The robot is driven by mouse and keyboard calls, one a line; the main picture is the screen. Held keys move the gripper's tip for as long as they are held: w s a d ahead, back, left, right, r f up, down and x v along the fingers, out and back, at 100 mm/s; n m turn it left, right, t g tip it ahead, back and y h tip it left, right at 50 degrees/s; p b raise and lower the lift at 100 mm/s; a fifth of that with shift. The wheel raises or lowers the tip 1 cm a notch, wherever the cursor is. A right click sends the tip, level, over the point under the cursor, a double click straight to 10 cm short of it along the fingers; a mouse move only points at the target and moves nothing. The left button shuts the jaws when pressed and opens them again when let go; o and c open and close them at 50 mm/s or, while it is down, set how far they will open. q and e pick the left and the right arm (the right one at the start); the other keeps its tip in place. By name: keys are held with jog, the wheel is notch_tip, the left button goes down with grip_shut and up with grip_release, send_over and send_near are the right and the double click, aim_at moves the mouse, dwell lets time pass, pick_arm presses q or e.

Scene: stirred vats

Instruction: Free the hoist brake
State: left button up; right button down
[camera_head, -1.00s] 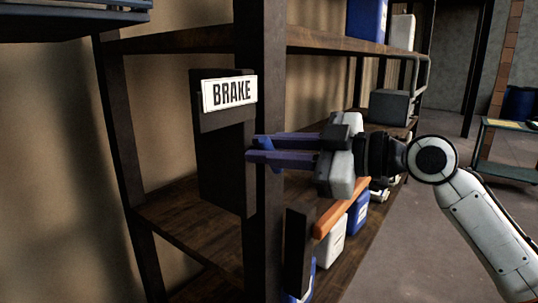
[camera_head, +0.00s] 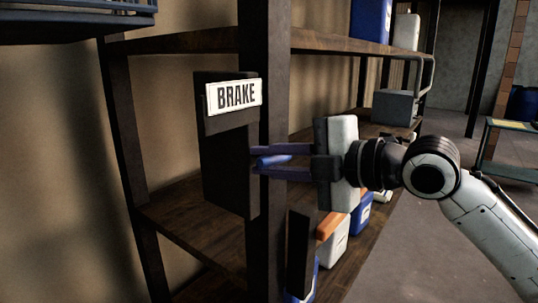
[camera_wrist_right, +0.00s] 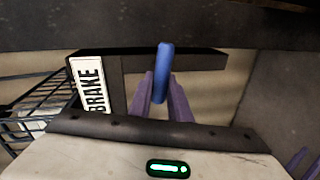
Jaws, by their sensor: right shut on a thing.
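A dark box with a white BRAKE sign (camera_head: 234,95) is fixed at a dark shelf post (camera_head: 264,60). The sign also shows at the left of the right wrist view (camera_wrist_right: 90,85). A blue handle (camera_head: 273,160) sticks out low beside the post, and it stands up in the middle of the right wrist view (camera_wrist_right: 163,72). My right gripper (camera_head: 268,166) has its purple fingers shut on the blue handle, one on each side. How the handle joins the box is hidden behind the post. My left gripper does not show in the head view.
Wooden shelves (camera_head: 180,228) run behind the post, with blue and pale containers (camera_head: 334,242) low down and a grey box (camera_head: 395,107) further back. Purple shapes at the wrist view's lower right edge are unclear. The floor at right is open.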

jog(key=shift+f+n, duration=0.1)
jog(key=shift+n, duration=0.4)
jog(key=shift+f, duration=0.1)
jog(key=c, duration=1.6)
grip_release()
jog(key=shift+c, duration=0.2)
jog(key=v, duration=1)
jog(key=shift+s+b, duration=0.2)
jog(key=shift+b, duration=0.2)
